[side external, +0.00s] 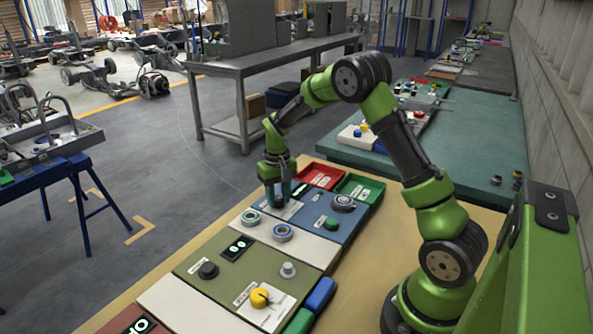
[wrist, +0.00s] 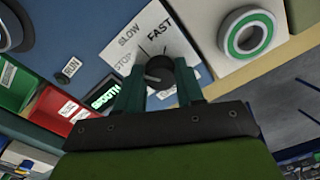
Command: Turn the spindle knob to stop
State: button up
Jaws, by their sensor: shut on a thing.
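The spindle knob (wrist: 160,72) is a dark round knob on a white dial plate (wrist: 176,36), which is marked SLOW, FAST and STOP. A grey pointer mark on the knob faces left in the wrist view, toward the STOP lettering (wrist: 123,69); I cannot tell whether it lines up exactly. My gripper (wrist: 160,92) is shut on the knob, with one dark green finger on each side. In the side external view my gripper (side external: 274,197) reaches down onto the far end of the blue panel (side external: 316,234), and its fingers mostly hide the knob there.
Beside the dial are a green-ringed part (wrist: 249,33) and a small lit display (wrist: 106,95). Red (side external: 320,175) and green (side external: 361,188) trays stand behind the blue panel. An olive panel (side external: 222,284) with a yellow knob (side external: 260,298) lies nearer the camera.

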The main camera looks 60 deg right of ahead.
aim_at(279, 198)
jog(key=shift+n, duration=1.6)
jog(key=o, duration=1)
jog(key=shift+o, duration=0.2)
notch_tip(279, 198, up, 17)
jog(key=shift+d+f, duration=0.1)
